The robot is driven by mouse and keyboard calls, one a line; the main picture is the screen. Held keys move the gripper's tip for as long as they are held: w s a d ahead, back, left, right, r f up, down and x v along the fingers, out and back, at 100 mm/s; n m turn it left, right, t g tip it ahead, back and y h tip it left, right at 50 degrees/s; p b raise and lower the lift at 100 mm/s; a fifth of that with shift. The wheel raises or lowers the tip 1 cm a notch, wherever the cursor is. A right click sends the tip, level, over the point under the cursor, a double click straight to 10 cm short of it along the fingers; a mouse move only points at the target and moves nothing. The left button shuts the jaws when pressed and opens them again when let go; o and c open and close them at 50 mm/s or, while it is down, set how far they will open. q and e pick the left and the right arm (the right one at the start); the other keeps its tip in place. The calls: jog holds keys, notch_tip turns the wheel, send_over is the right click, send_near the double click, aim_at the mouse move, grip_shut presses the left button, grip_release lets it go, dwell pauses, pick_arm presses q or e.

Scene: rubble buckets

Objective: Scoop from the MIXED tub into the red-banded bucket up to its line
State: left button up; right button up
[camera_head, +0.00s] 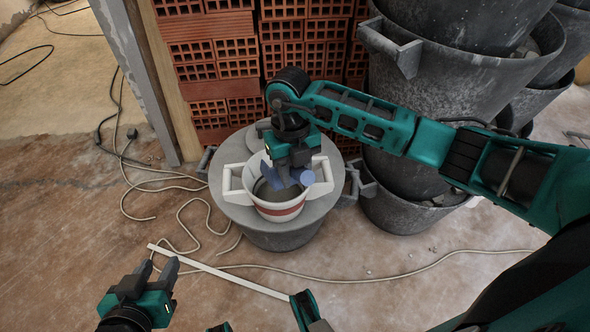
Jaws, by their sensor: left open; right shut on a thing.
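The white bucket with a red band (280,214) stands upright on a round grey top (238,212), with a pale handle on each side. My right gripper (291,170) reaches down over the bucket's mouth. It is shut on a blue tool, seemingly the scoop (274,190), whose lower part is in or just over the bucket. The gripper and tool hide much of the bucket's inside, so I cannot tell its fill level or see its line. My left gripper (158,268) is open and empty above the floor at the lower left. I cannot make out a MIXED label on any tub.
Stacked grey tubs (425,95) with rubble stand at the right, close to my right arm. Red hollow bricks (215,60) are piled behind the bucket. A pale strip (220,272) and loose cables (165,188) lie on the floor.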

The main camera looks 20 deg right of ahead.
jog(key=shift+w+a+r+g, duration=0.1)
jog(key=shift+w+r+g, duration=0.25)
jog(key=shift+w, duration=0.15)
jog(key=shift+w+r+g, duration=0.25)
jog(key=shift+w+g, duration=0.1)
jog(key=shift+w, duration=0.1)
jog(key=shift+w+r+g+b, duration=0.4)
jog(key=shift+w+g+b, duration=0.1)
jog(key=shift+w+b, duration=0.15)
jog(key=shift+w+r+g+b, duration=0.15)
jog(key=shift+w+g+b, duration=0.15)
jog(key=shift+b, duration=0.15)
jog(key=shift+w+r, duration=0.15)
jog(key=shift+r, duration=0.25)
